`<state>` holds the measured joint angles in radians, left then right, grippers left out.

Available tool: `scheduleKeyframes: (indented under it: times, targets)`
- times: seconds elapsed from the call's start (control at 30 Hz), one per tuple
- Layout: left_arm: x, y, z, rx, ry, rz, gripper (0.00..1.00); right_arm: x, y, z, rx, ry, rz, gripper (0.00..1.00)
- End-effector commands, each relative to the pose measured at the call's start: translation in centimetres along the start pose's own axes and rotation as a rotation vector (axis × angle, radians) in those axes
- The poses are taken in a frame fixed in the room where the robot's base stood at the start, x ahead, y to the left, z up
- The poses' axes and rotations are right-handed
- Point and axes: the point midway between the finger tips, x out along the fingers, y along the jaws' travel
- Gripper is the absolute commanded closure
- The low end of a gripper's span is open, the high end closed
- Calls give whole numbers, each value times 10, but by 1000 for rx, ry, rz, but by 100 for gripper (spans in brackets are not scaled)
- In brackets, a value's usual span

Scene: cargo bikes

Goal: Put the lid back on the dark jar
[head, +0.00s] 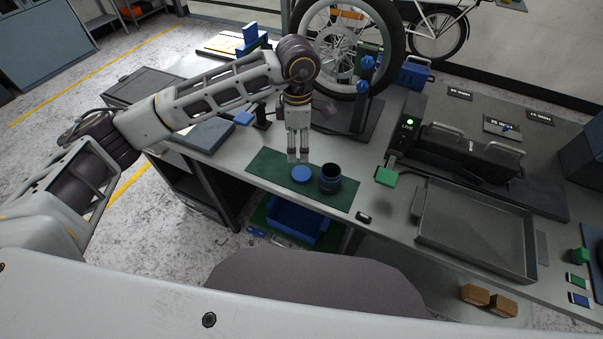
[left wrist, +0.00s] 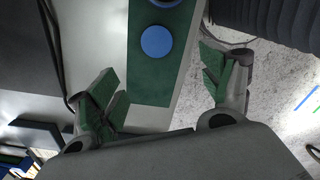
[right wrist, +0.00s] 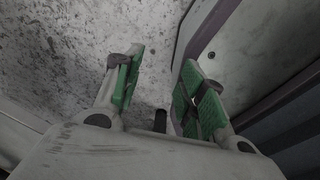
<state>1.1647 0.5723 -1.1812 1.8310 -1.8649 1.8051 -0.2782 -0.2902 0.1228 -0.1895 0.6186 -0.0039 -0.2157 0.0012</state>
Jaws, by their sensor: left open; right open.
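The dark jar (head: 330,179) stands upright and open-topped on a green mat (head: 270,166) at the front of the bench. A round blue lid (head: 301,174) lies flat on the mat just left of the jar. In the left wrist view the lid (left wrist: 156,41) shows on the mat (left wrist: 150,85), with part of the jar at the top edge. My left gripper (head: 298,158) points down above the mat, just behind the lid, open and empty. My right gripper (right wrist: 158,90) is open and empty over the floor, away from the bench; the head view does not show it.
A grey metal tray (head: 437,240) lies to the right on the bench. A green block (head: 386,177) sits right of the mat. A bicycle wheel (head: 345,45) stands behind my left gripper. A blue bin (head: 290,224) is below the bench edge. A small dark item (head: 363,217) lies near the front edge.

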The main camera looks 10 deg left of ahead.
Motion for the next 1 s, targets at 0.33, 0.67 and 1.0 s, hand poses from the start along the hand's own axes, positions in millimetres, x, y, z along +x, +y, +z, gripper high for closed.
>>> scheduleKeyframes:
  times: [0.33, 0.67, 1.0]
  targets:
    - [43, -1, 0, 0, 1, -3, 20, -4, 6, -16, -1, 17, 6, 59]
    - [76, 0, 0, 0, -1, -1, 20, -7, -12, -7, 5, 7, -13, 59]
    - [78, 0, 0, 0, -1, 0, 20, -7, -16, 4, 4, -6, -17, 59]
